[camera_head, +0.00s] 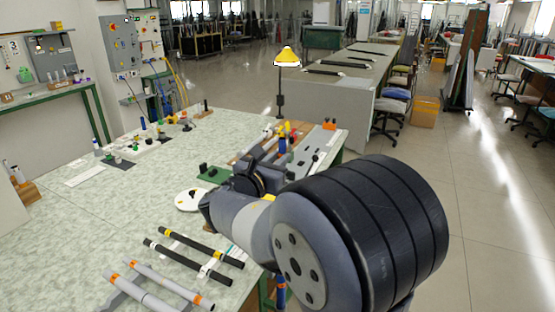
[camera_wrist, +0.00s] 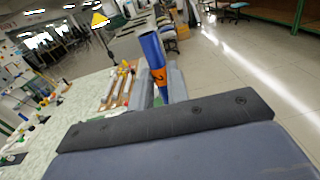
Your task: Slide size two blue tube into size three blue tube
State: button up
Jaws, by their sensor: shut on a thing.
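A blue tube (camera_wrist: 152,50) with an orange band stands up between the grey fingers of my gripper (camera_wrist: 162,90) in the wrist view. The gripper is shut on its lower part, and the fingers hide its lower end. In the head view, an upright blue tube (camera_head: 282,146) shows just beyond my arm, near the rack of coloured pieces; it looks like the held one. My fingertips are hidden there behind my arm.
A wooden rack (camera_wrist: 118,88) with red and yellow pieces stands left of the held tube. Black rods (camera_head: 190,258) and grey tubes (camera_head: 150,290) lie at the table's front. A white disc (camera_head: 190,200) and a yellow lamp (camera_head: 287,58) are nearby. The table's left middle is clear.

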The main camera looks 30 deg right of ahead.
notch_tip(320, 180, down, 12)
jog(key=b, duration=0.9)
jog(key=shift+r, duration=0.2)
dwell(3.0)
jog(key=o, duration=0.8)
jog(key=shift+o, duration=0.2)
jog(key=v, duration=1.1)
jog(key=shift+b, duration=0.4)
jog(key=shift+d+r, duration=0.1)
jog(key=shift+d, duration=0.05)
jog(key=p+x, duration=0.1)
jog(key=x, duration=0.9)
jog(key=shift+w+d+r, duration=0.25)
jog(key=shift+r, duration=0.1)
